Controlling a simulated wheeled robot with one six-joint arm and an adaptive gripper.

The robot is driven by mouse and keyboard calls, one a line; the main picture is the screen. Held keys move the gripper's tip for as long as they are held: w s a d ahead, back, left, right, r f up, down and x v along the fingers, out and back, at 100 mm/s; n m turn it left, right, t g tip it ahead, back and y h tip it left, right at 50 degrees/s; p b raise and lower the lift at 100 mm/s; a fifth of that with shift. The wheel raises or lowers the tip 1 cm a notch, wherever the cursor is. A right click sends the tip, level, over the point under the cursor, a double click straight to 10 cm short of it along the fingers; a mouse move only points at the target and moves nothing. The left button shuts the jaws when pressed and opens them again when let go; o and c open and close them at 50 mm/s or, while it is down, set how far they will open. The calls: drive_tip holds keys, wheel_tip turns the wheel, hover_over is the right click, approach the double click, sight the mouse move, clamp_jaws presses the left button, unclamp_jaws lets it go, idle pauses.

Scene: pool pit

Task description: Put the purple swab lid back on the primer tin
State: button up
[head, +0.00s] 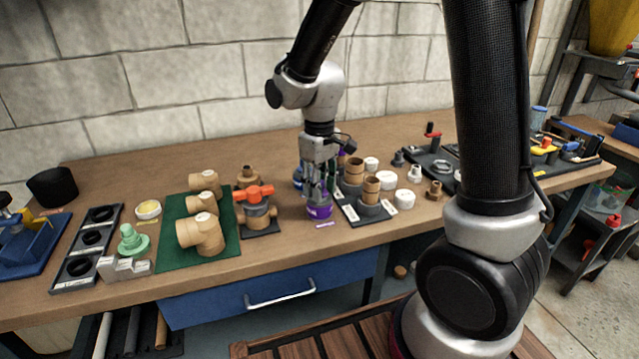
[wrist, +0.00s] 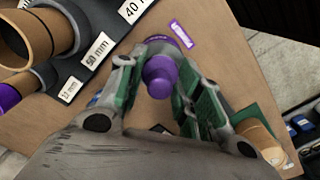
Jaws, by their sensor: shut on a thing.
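My gripper (head: 318,192) points down over the purple tin (head: 319,211), the primer tin, near the bench's front edge. In the wrist view my gripper (wrist: 158,82) has its green-padded fingers closed around the purple swab lid (wrist: 160,74), with its rounded knob toward the camera. More purple shows just beyond the lid, between the fingertips. The fingers hide the joint between lid and tin, so I cannot tell whether the lid is seated or just above. A small purple label (head: 325,224) lies on the bench in front of the tin.
A blue tin (head: 298,178) stands close behind and left of my gripper. Tan pipe fittings on a labelled dark rack (head: 366,216) stand close on the right. An orange-handled valve (head: 256,200) and a green mat (head: 228,245) with fittings are on the left.

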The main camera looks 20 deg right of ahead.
drive_tip(key=shift+f, duration=0.15)
idle(0.3)
drive_tip(key=o, duration=0.9)
drive_tip(key=o, duration=0.4)
drive_tip(key=shift+r, duration=4)
